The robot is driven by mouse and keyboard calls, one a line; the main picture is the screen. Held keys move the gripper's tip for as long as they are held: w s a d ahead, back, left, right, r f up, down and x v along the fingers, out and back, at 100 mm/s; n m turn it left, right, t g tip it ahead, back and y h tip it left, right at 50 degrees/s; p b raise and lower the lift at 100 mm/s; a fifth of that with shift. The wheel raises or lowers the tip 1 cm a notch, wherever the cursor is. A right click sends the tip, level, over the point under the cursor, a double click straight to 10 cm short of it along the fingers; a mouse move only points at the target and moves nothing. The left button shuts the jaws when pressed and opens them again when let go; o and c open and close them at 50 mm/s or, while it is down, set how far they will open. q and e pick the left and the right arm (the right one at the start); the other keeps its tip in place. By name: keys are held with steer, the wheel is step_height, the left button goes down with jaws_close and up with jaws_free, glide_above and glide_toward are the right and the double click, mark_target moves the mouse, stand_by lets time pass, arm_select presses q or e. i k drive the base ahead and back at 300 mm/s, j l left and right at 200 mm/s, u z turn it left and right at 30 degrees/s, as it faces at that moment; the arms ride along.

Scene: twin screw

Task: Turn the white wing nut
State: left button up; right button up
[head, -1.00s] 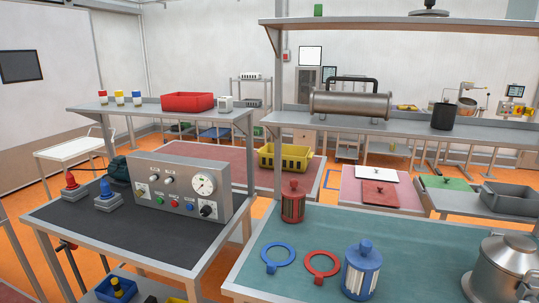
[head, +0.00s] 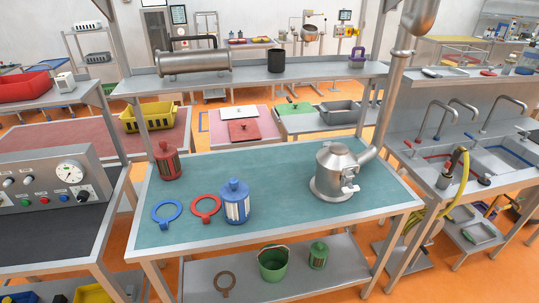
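A silver metal vessel (head: 335,172) stands on the right part of the teal table top. A small white fitting with a winged shape (head: 350,188) sticks out low on its front right side; it may be the white wing nut, but it is too small to be sure. A wide silver pipe (head: 375,146) rises from the vessel to the upper right. Neither of my grippers is in view, and nothing is seen touching the vessel.
On the teal table (head: 280,215) are a blue ring (head: 155,217), a red ring (head: 193,209), a blue filter (head: 236,203) and a red filter (head: 168,161). A sink bench (head: 435,172) stands right, a control box (head: 45,180) left. The table's front middle is clear.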

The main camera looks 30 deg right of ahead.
mark_target(349, 188)
steer(key=z, duration=1.7)
